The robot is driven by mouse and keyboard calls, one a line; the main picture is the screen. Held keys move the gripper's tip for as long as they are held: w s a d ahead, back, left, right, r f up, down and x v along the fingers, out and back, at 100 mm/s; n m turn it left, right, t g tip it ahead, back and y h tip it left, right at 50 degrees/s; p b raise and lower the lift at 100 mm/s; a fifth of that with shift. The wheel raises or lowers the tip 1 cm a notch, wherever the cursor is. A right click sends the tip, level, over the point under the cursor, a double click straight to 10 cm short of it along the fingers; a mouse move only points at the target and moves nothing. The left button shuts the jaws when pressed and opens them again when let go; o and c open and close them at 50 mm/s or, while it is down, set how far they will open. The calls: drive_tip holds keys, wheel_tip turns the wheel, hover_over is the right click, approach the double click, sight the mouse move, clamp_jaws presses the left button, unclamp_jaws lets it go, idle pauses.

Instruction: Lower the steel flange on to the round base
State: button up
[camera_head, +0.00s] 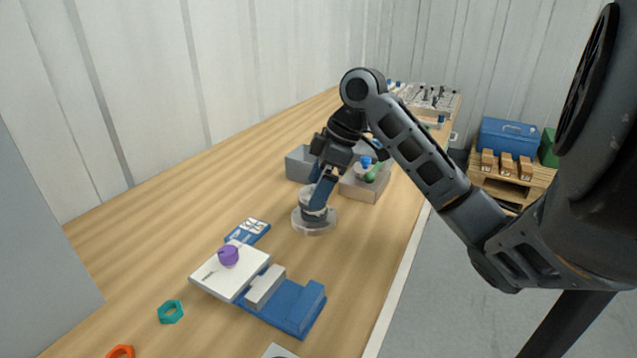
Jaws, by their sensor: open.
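The round base (302,226) is a pale, clear-looking disc standing on the wooden table near the middle of the view. A grey round piece, which looks like the steel flange (307,208), is upright at the centre of the base. Whether it rests fully on the base is hard to tell. My gripper (316,202) points down from above, with its blue fingers on either side of the grey piece. It is open, and the near finger hides part of the piece. Any contact between fingers and piece is too small to make out.
A blue fixture (291,313) with a white plate (218,272) and purple knob (228,255) stands in front. Grey (298,164) and beige (362,190) bins stand behind.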

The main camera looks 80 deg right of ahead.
drive_tip(key=v, duration=0.7)
drive_tip(key=shift+r, duration=0.35)
drive_tip(key=shift+s+d+p, duration=0.1)
drive_tip(key=shift+s+p, duration=0.05)
drive_tip(key=shift+p, duration=0.2)
